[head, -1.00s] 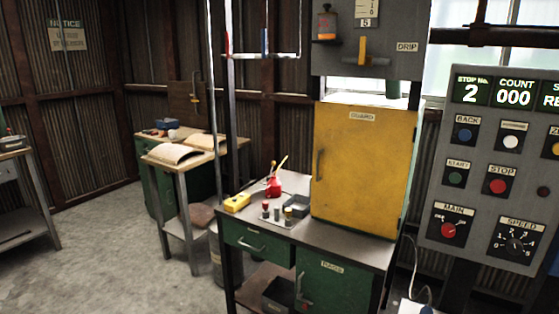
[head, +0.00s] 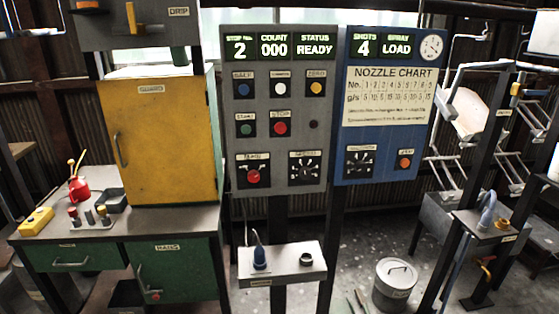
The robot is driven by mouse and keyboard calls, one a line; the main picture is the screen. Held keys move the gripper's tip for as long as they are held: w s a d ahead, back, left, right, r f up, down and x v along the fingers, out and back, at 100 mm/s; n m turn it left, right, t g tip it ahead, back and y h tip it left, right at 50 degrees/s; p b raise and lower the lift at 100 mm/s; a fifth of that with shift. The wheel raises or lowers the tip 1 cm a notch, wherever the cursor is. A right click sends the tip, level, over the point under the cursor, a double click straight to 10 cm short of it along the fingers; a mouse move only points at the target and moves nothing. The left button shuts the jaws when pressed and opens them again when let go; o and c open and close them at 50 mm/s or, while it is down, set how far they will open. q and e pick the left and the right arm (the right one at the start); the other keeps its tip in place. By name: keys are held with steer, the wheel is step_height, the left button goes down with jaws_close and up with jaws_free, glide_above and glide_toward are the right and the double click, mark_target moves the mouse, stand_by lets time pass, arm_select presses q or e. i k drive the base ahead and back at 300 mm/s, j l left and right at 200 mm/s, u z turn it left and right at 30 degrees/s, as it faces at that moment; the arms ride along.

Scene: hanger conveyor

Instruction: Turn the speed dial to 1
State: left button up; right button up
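The speed dial (head: 305,168) is a dark round knob on a black scale plate at the lower right of the grey control panel (head: 232,110). Its label is blurred now, and I cannot tell which number it points to. The red main switch (head: 253,176) is just left of it. The panel's displays (head: 280,46) read stop no. 2, count 000 and status READY. Neither of my grippers is in the head view.
A blue panel (head: 390,130) with a nozzle chart stands right of the grey one. A small shelf (head: 283,280) juts out below the panels. A yellow guard cabinet (head: 165,140) on a bench is at the left. A lidded bucket (head: 394,284) stands on the floor.

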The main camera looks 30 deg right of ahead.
mark_target(305, 174)
steer(key=z, duration=1.2)
